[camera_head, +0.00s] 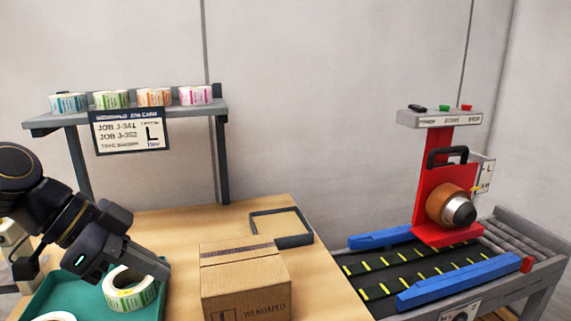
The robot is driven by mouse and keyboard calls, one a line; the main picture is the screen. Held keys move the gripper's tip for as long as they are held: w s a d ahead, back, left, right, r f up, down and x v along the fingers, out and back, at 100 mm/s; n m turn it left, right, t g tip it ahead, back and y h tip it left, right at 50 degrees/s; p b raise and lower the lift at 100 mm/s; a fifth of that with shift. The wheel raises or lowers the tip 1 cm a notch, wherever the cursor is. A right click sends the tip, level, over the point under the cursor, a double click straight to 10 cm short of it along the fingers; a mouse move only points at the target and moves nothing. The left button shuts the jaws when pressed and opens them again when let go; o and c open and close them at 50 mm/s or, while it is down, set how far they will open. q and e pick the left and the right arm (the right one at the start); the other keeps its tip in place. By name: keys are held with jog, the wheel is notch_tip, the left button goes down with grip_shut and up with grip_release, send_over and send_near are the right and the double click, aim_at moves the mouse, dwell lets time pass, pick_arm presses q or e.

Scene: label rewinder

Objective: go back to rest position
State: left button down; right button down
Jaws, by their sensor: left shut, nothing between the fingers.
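My left gripper (155,268) comes in from the left and points down to the right. It is shut and holds nothing. Its fingers are just above a white label roll with green print (132,292), partly covering it from this view; I cannot tell whether they touch. The roll is in a teal tray (84,284) at the lower left. Part of another white roll (56,316) shows at the bottom edge. My right gripper is not in view.
A cardboard box (245,285) stands on the wooden table (190,220), with a dark frame (283,238) behind it. A shelf (190,112) holds several label rolls and a job sign (128,131). At right stands a red rewinder (432,185) over a conveyor (390,270).

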pick_arm(q)
jog(key=s+a+f+n+t+y+p, duration=0.1)
jog(key=s+f+n+y+p, duration=0.3)
jog(key=s+f+n+p, duration=0.6)
notch_tip(320, 180, down, 2)
jog(key=s+n+t, duration=0.1)
jog(key=s+n, duration=0.1)
jog(key=n, duration=0.3)
jog(key=shift+s+a+f+n+t+y, duration=0.15)
jog(key=shift+s+a+n+t+y, duration=0.15)
jog(key=shift+a+t, duration=0.1)
